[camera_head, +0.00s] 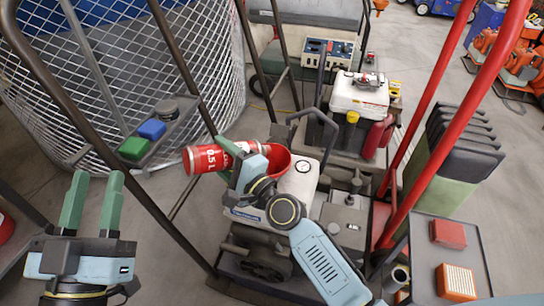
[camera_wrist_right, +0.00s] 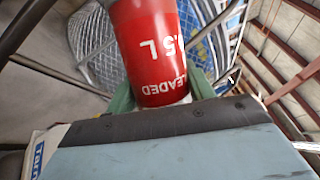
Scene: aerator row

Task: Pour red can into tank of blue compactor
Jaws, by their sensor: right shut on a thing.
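The red can (camera_head: 205,159) lies almost level in the head view, its lettered end to the left. My right gripper (camera_head: 230,160) is shut around it. In the right wrist view the can (camera_wrist_right: 150,50) sits between the green fingers, its lettering upside down. The can's right end is by a red funnel (camera_head: 278,158), partly hidden by my gripper; I cannot see whether liquid flows. The funnel stands over a machine with a white tank (camera_head: 300,184), a gauge and a blue label; I cannot tell whether its frame is blue. My left gripper (camera_head: 97,178) is open and empty, lower left.
A dark handle frame (camera_head: 180,70) with a small tray of green and blue blocks (camera_head: 152,129) crosses the left side. A red handle (camera_head: 440,130) rises at right. Another white-tanked machine (camera_head: 360,95) stands behind. A side tray (camera_head: 470,262) holds red and orange boxes.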

